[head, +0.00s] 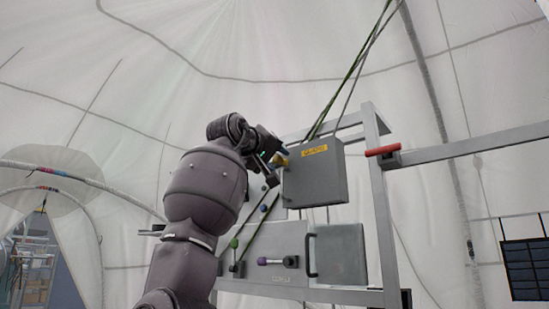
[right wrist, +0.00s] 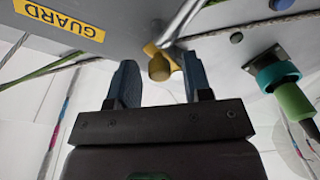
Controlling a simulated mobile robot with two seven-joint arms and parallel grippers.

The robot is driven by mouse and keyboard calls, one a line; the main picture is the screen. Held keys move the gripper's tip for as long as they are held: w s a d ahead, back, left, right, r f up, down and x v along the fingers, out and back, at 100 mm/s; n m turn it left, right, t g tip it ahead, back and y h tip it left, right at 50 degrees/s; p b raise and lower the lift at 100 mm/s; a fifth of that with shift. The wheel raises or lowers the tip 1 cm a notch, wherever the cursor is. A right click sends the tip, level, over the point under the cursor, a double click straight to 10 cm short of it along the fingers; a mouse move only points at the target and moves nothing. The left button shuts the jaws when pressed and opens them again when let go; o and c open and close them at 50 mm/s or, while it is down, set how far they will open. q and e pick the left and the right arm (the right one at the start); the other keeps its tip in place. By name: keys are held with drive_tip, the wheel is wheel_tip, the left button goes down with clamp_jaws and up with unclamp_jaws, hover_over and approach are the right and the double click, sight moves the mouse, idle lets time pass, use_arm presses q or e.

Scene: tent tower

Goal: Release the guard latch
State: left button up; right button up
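The grey guard box (head: 325,180) with a yellow GUARD label is mounted on the metal frame; it also fills the top left of the right wrist view (right wrist: 130,22). The yellow latch knob (right wrist: 159,68) sits by a metal bar at the guard's edge. My right gripper (right wrist: 159,76) is open, with its blue fingers on either side of the knob and visible gaps to it. In the head view the right gripper (head: 273,152) is at the guard's left edge, partly hidden by my arm. My left gripper is not in view.
A lower panel (head: 275,243) carries a purple-ended lever (head: 263,261), beside a grey box (head: 341,254) with a dark handle. A red handle (head: 382,151) is on the rail at right. Ropes run up behind the guard. A green-and-teal fitting (right wrist: 285,88) is right of the gripper.

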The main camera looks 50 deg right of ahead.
clamp_jaws()
drive_tip(key=shift+w+f+m, duration=0.1)
drive_tip(key=shift+f+m, duration=0.1)
drive_tip(key=shift+m, duration=0.5)
drive_tip(key=shift+o, duration=0.6)
unclamp_jaws()
drive_tip(key=s+a+b, duration=0.1)
drive_tip(key=a+b, duration=0.1)
drive_tip(key=a, duration=0.8)
drive_tip(key=shift+s+a, duration=0.35)
drive_tip(key=shift+s, duration=0.05)
